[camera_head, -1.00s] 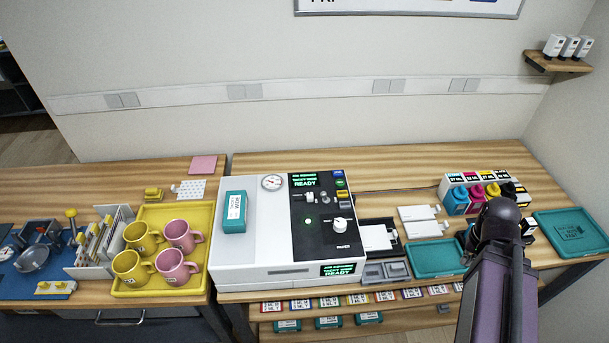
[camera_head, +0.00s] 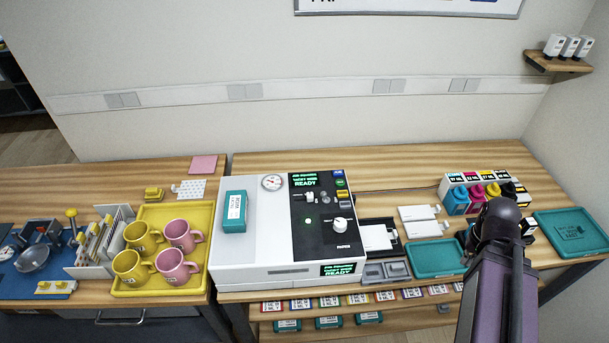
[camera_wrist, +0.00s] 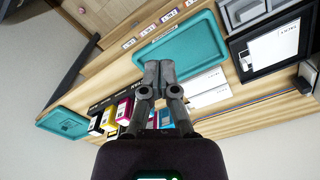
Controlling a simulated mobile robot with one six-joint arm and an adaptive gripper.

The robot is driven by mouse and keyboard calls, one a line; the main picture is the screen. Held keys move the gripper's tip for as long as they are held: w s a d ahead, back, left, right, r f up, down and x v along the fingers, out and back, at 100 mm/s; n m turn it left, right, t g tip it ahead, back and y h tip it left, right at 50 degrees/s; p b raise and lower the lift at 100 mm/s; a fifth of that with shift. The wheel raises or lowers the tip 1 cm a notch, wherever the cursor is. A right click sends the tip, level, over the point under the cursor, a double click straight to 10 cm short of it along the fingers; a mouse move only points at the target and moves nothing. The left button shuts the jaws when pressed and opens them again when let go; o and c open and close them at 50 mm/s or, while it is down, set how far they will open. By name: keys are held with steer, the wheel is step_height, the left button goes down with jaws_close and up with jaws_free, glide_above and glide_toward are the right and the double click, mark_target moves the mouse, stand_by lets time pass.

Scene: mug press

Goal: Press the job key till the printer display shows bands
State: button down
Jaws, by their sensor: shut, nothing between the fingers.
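The white printer (camera_head: 250,255) stands in the middle of the bench with a black control panel (camera_head: 324,245). Its upper display (camera_head: 305,180) and lower front display (camera_head: 338,270) both show green text reading READY. Coloured keys, blue (camera_head: 338,174), green (camera_head: 340,183), yellow (camera_head: 342,193), run down the panel's upper right edge; their labels are too small to read, so I cannot tell which is the job key. My gripper (camera_wrist: 160,72) is shut and empty in the wrist view, over the bench near a teal tray (camera_wrist: 180,50).
A teal box (camera_head: 234,212) lies on the printer's lid. A yellow tray (camera_head: 207,284) with several mugs stands left. Right of the printer are two grey buttons or blocks (camera_head: 385,272), white cards (camera_head: 420,229), a teal tray (camera_head: 435,271) and ink bottles (camera_head: 478,195).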

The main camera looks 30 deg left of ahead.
stand_by(0.7)
steer(key=w, duration=0.1)
step_height(320, 180, up, 10)
steer(key=f+n+t+h+p, duration=0.1)
steer(key=n+t+h+p, duration=0.5)
steer(key=n, duration=1.6)
glide_above(336, 173)
steer(key=b, duration=0.2)
steer(key=t+y, duration=0.2)
steer(key=shift+r, duration=0.25)
steer(key=shift+f+b, duration=0.2)
steer(key=shift+b, duration=0.15)
step_height(336, 173, down, 8)
steer(key=b, duration=0.8)
steer(key=shift+f, duration=0.2)
